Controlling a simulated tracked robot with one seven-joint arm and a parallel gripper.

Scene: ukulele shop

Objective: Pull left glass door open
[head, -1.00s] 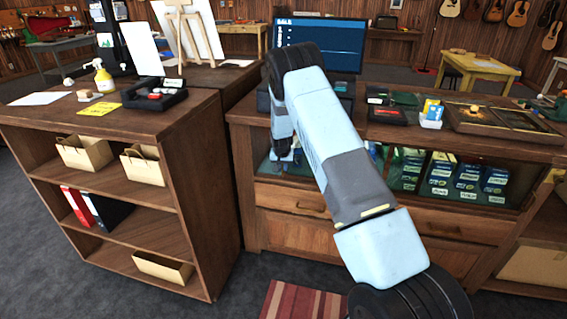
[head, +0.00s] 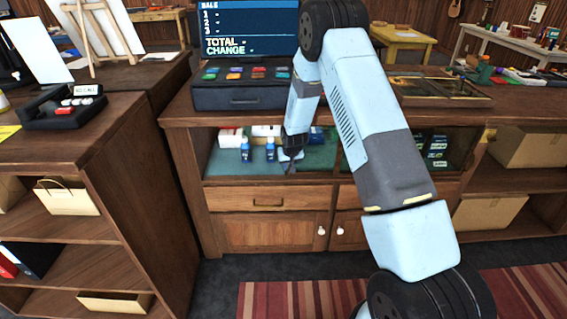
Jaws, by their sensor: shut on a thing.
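The wooden display counter has a glazed case under its top. The left glass door (head: 225,163) covers the left half of this case, with bottles and boxes seen behind it on a teal floor. The pane is hard to make out, so I cannot tell how far it stands open. My gripper (head: 290,167) is at the right part of this half, low on the front, and is shut at the left glass door. Its fingertips are small and dark, and what exactly lies between them is not clear. My arm hides the middle of the case.
A cash register (head: 240,88) stands on the counter top above the case. Drawers (head: 266,201) and cupboard doors lie below it. A wooden shelf unit (head: 100,195) with paper bags stands close on the left. A striped rug (head: 290,300) lies on the floor in front.

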